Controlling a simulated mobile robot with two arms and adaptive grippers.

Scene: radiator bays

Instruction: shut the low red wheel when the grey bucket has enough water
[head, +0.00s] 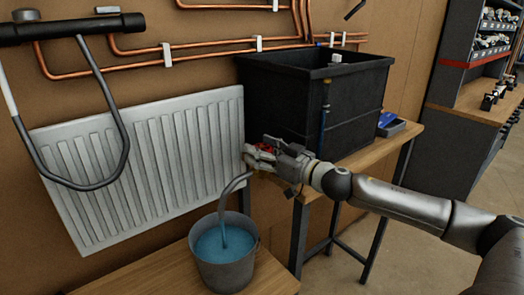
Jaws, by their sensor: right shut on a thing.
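The grey bucket (226,272) stands on a low wooden bench below the radiator. Blue water (224,243) fills it to a little below the rim. A grey spout or hose (236,184) curves down over the bucket, and a stream seems to run from it into the water. The low red wheel (264,147) shows only in part, at the radiator's lower right side. My right gripper (262,155) is shut on the red wheel, and its fingers hide much of it. My left gripper is not in view.
A white radiator (150,160) hangs on the brown wall, with copper pipes (210,45) above. A black hose (122,110) loops at the left.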

